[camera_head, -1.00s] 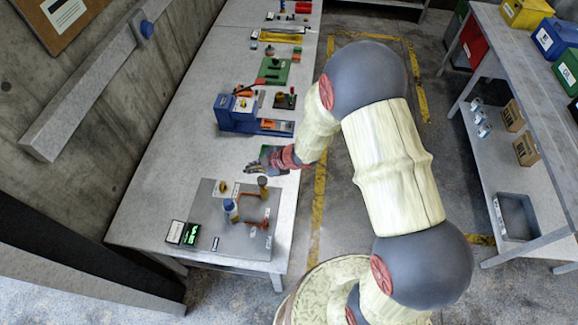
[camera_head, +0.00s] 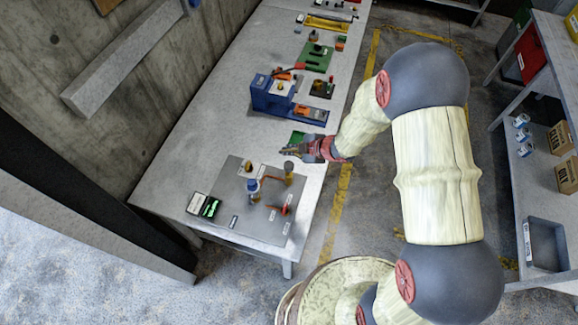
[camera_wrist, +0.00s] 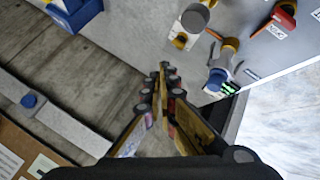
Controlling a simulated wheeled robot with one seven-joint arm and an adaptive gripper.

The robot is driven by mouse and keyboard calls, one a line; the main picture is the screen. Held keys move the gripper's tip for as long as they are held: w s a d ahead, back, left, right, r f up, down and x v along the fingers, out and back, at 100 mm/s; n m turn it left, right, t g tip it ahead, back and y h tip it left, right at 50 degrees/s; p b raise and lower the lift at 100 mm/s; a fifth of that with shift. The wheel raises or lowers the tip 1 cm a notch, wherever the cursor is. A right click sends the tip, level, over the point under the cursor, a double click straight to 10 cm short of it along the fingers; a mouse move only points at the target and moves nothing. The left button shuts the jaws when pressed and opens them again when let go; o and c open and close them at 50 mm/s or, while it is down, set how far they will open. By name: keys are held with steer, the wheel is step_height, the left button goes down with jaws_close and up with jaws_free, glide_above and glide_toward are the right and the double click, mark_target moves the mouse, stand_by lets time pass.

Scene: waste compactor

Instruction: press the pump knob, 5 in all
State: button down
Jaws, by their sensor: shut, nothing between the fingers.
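A grey plate (camera_head: 222,207) lies on the near end of the long table. On it stand a blue-and-white cylinder (camera_head: 252,188), a brownish post with a grey round top (camera_head: 289,168), a small orange knob (camera_head: 248,166) and a red part (camera_head: 284,210). I cannot tell for certain which is the pump knob. The wrist view also shows the grey round top (camera_wrist: 196,18), the orange knob (camera_wrist: 180,40) and the blue-and-white cylinder (camera_wrist: 218,76). My gripper (camera_head: 287,150) is shut and empty near the plate's far edge, close to the grey-topped post in the picture. Contact is not clear.
A small display with green lettering (camera_head: 209,208) stands at the plate's left corner. A blue machine (camera_head: 274,100) stands farther along the table. A concrete wall (camera_head: 150,100) is on the left. A shelf unit (camera_head: 520,180) stands across the floor aisle.

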mark_target(288, 167)
steer(key=shift+f+b, duration=2.6)
steer(key=shift+f, duration=0.9)
steer(key=shift+f, duration=0.15)
steer(key=shift+f+b, duration=0.25)
steer(key=shift+b, duration=0.05)
steer(key=shift+s+f+b, duration=0.1)
steer(key=shift+f+b, duration=1.4)
steer(key=shift+f, duration=0.5)
steer(key=shift+r, duration=0.15)
stand_by(0.5)
steer(key=shift+r+p, duration=1.9)
steer(key=shift+r, duration=0.35)
